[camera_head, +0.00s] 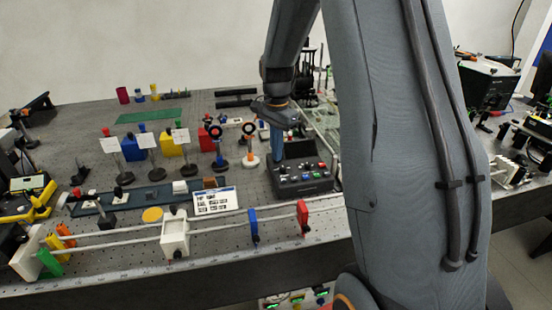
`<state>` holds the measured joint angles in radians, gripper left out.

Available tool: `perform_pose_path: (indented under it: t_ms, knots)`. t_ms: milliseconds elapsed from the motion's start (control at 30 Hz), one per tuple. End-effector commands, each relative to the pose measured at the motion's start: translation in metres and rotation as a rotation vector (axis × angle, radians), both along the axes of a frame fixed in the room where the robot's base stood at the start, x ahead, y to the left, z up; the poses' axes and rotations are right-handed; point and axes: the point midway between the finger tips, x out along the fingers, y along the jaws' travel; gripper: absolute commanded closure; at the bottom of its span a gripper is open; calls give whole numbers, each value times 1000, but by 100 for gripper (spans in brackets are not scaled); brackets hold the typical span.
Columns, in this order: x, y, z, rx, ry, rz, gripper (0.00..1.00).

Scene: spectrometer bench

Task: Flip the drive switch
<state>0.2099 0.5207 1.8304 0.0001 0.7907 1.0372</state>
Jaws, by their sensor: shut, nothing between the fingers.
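A dark control box (290,187) with several small coloured knobs or switches on its sloped top stands near the front right of the bench. I cannot tell which of them is the drive switch; they are too small. My gripper (278,154) points down at the back left of the box, with its blue fingers shut and empty. The fingertips are close to the box's upper edge, and I cannot tell whether they touch it. My arm hides what lies to the right of the box.
A rail with a white block (175,232), a blue plate (253,225) and a red plate (303,217) runs along the bench's front edge. A white labelled card (215,200) lies left of the box. Ring-shaped mounts (249,147) stand close left of my gripper.

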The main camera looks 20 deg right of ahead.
Motion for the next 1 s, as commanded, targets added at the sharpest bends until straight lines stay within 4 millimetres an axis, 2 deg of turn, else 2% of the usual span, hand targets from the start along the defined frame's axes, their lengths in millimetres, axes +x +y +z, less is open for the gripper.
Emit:
perform_pose_path:
  t_ms: [367, 1000]
  knots:
    - [0, 0, 1, 0, 0, 0, 100]
    - [0, 0, 48, 0, 0, 0, 100]
